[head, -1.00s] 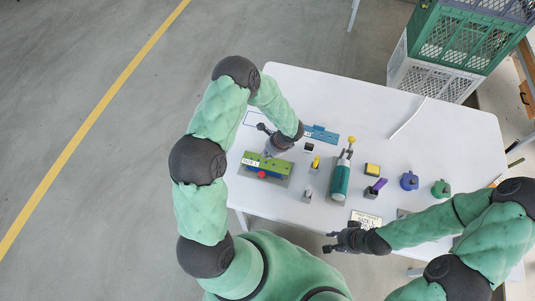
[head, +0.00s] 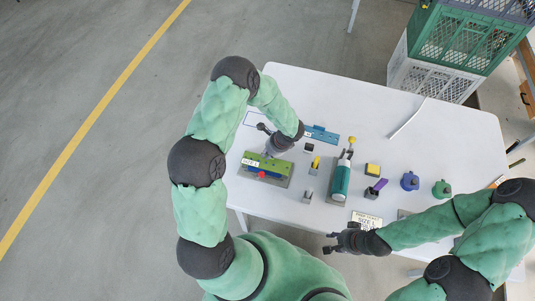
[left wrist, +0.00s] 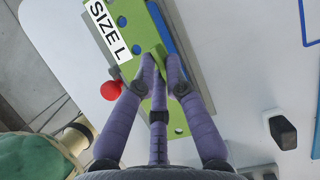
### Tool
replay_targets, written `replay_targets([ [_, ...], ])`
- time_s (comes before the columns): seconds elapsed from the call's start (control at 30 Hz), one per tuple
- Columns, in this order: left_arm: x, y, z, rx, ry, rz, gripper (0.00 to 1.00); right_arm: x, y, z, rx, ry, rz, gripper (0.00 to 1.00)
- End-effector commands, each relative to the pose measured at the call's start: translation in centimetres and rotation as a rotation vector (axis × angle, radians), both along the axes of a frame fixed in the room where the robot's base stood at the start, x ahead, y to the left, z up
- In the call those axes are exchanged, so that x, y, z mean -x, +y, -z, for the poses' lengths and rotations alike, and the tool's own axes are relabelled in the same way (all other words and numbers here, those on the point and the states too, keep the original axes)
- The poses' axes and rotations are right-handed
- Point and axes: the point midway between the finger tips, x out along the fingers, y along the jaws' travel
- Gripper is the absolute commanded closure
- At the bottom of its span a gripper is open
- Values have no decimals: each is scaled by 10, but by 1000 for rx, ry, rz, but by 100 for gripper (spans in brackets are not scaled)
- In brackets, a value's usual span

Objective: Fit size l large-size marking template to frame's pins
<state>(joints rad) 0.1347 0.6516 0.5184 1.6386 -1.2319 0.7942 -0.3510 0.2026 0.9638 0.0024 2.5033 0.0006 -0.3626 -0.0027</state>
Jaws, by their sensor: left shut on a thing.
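The green size L template (head: 270,163), with a white "SIZE L" label, is at the grey frame (head: 284,182) on the left of the table. My left gripper (head: 269,151) is shut on the template's raised green tab. In the left wrist view the fingers (left wrist: 161,72) pinch this tab, and the template (left wrist: 97,62) lies over the frame with blue round spots showing through it. A blue bar (left wrist: 160,27) runs along its edge, and a red knob (left wrist: 110,90) is beside it. Whether the template is fully seated is unclear. My right gripper (head: 330,242) is empty and open near the front edge.
A green-bodied press (head: 341,178) stands right of the frame, with a small yellow-topped block (head: 315,163) between. Yellow, purple, blue and green items stand further right. A sign (head: 366,219) lies at the front.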

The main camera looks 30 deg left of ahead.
Motion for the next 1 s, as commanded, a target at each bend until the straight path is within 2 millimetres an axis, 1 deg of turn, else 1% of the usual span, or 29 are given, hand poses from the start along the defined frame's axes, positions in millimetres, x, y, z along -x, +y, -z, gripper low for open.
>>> replay_targets([
  [0.27,0,0,0,0,0,0,100,0,0,0,0,0,0,64],
  [1.0,0,0,5,0,0,0,100,0,0,11,0,0,0,64],
])
